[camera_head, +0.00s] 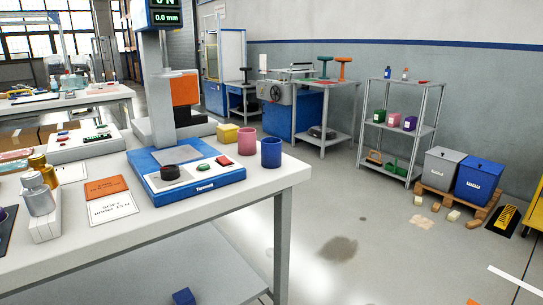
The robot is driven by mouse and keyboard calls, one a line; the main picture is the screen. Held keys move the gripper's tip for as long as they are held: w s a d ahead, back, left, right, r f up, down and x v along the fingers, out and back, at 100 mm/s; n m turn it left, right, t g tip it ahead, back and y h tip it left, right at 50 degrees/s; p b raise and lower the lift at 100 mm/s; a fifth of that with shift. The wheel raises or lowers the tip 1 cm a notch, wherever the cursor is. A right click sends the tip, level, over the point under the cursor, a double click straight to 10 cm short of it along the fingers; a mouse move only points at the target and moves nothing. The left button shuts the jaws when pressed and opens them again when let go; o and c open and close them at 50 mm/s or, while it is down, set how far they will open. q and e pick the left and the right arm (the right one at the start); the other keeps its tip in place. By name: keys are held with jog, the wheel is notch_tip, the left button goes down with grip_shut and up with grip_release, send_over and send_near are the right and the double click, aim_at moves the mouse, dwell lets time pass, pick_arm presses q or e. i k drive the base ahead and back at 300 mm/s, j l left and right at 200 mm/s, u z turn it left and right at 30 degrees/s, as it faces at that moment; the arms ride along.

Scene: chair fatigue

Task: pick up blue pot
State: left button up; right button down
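A blue pot (271,153), an open-topped cylinder, stands upright on the white workbench (262,182) near its right end. A pink pot (247,141) of similar shape stands just to its left. Neither of my grippers shows in the head view, so nothing is seen touching the blue pot.
A blue-based test machine (199,190) with buttons stands left of the pots. The floor right of the bench is open, before a shelf (424,130) and bins.

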aim_at(270, 147)
jog(key=i+l+u, duration=0.1)
jog(key=l, duration=0.35)
jog(key=i+l, duration=0.2)
jog(key=l, duration=0.2)
jog(key=i+l+u, duration=0.15)
jog(key=l, duration=0.3)
jog(key=i+l+u, duration=0.1)
jog(key=l, duration=0.35)
jog(key=i+l, duration=0.15)
jog(key=l, duration=0.3)
jog(key=i+l+u, duration=0.15)
jog(key=l, duration=0.35)
